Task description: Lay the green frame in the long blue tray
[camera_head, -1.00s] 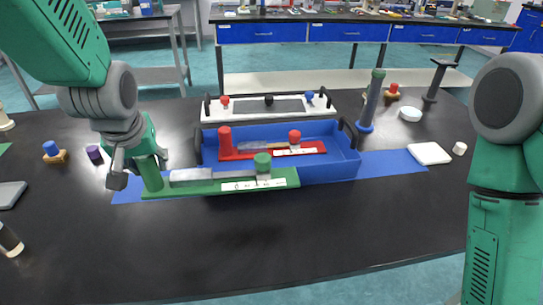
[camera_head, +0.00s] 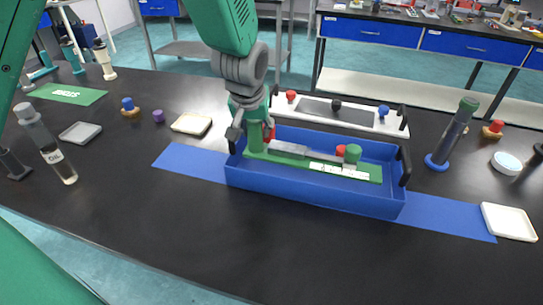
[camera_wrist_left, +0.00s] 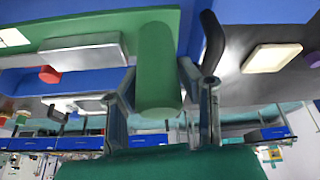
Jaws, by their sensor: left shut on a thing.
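My left gripper (camera_head: 252,128) is shut on the post at the tray's left end. In the left wrist view, the post (camera_wrist_left: 157,65) stands between the fingers (camera_wrist_left: 158,95). My right gripper is out of view.
The tray has black end handles and sits on a blue mat (camera_head: 190,162). A white panel with coloured knobs (camera_head: 362,117) stands close behind. A dark post on a blue base (camera_head: 452,135) is to the right, a vial (camera_head: 47,145) far left. The front table is clear.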

